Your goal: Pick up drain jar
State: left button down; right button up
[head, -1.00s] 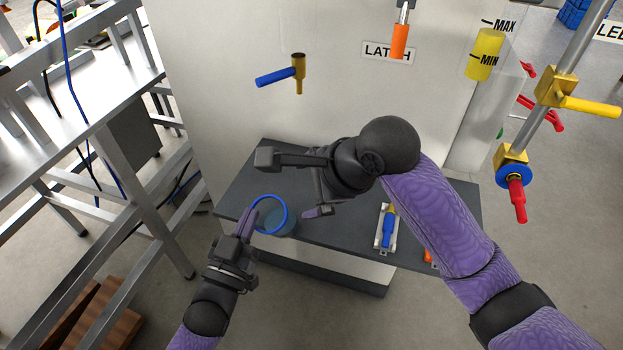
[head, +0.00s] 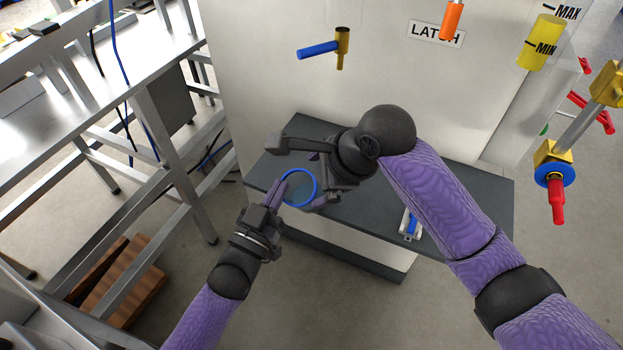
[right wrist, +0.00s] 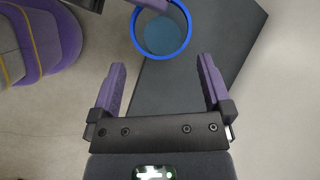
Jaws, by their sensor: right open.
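The drain jar (head: 299,188) is clear with a blue rim and stands upright at the left front of the dark shelf. In the right wrist view the jar (right wrist: 162,36) is just beyond my fingertips, its top cut off by the frame. My right gripper (right wrist: 162,64) is open and empty, pointing at the jar; in the head view its fingers are beside the rim and partly overlap it. My left gripper (head: 286,192) is at the jar's left rim; whether its fingers close on the wall cannot be told.
The dark shelf (head: 465,208) projects from a pale machine cabinet. A white bracket with a blue part (head: 410,224) lies on it at right, partly covered by my right arm. A blue-handled valve (head: 320,49) is above. A metal bench frame (head: 185,185) stands at left.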

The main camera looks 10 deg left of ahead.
aim_at(305, 187)
jog(key=shift+x, duration=2.05)
jog(key=c, duration=1)
pick_arm(q)
jog(key=r+v, duration=0.1)
jog(key=v, duration=1)
jog(key=shift+s+a, duration=0.15)
jog(key=shift+s, duration=0.3)
jog(key=shift+f, duration=0.15)
